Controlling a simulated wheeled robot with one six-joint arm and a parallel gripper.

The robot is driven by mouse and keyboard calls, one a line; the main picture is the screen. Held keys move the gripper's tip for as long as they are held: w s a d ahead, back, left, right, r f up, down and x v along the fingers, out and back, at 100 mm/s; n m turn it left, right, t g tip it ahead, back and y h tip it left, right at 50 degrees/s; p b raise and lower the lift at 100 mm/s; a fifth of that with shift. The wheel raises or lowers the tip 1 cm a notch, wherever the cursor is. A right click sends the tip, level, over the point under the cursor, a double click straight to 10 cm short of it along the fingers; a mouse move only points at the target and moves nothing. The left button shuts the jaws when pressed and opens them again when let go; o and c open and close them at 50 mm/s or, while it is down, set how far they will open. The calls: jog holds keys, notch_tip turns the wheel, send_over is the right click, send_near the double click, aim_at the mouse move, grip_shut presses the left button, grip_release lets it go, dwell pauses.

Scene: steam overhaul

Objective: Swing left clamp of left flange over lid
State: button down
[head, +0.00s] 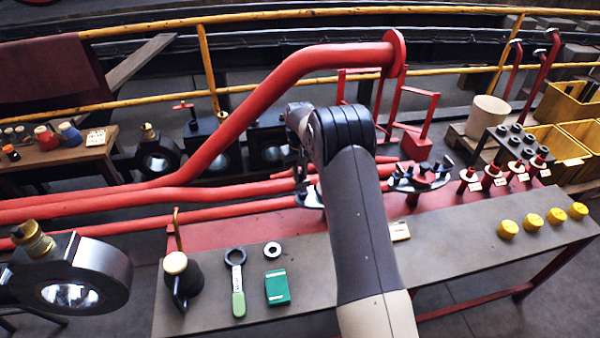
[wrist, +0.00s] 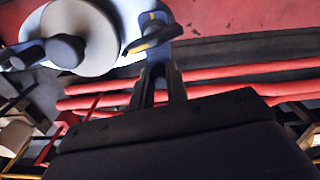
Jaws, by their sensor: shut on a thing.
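The left flange (head: 313,199) is mostly hidden behind my arm in the head view. In the wrist view its pale round lid (wrist: 82,28) lies at the upper left. Dark clamp knobs (wrist: 65,52) stand at the lid's near edge. My gripper (wrist: 160,72) is at the flange's rim, beside the lid, with its fingers close together on a clamp (wrist: 153,38). This clamp has a dark arm with a yellowish edge, and its tip points toward the lid. I cannot tell whether it overlaps the lid. The fingers hide its lower part.
A second flange (head: 420,178) with several dark clamps stands right of my arm. Red pipes (head: 110,200) run behind the bench (head: 455,265).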

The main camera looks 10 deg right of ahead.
jog(key=shift+d+m, duration=0.1)
jog(key=shift+m, duration=0.2)
jog(key=d+m, duration=0.1)
jog(key=m, duration=0.4)
jog(key=s+d+m+p, duration=0.1)
jog(key=m, duration=0.2)
jog(key=shift+d, duration=0.35)
jog(key=m, duration=0.1)
jog(key=s+m, duration=0.1)
jog(key=m, duration=0.1)
jog(key=d+m, duration=0.1)
jog(key=m, duration=0.1)
jog(key=shift+s, duration=0.35)
jog(key=shift+s+d+m, duration=0.1)
jog(key=shift+s+m, duration=0.25)
jog(key=shift+m, duration=0.75)
jog(key=shift+s+d+m, duration=0.1)
jog(key=shift+s+m, duration=0.25)
jog(key=shift+m, duration=0.75)
jog(key=c, duration=1.4)
grip_release()
notch_tip(320, 180, up, 11)
jog(key=shift+f+p, duration=0.1)
jog(key=shift+p, duration=0.2)
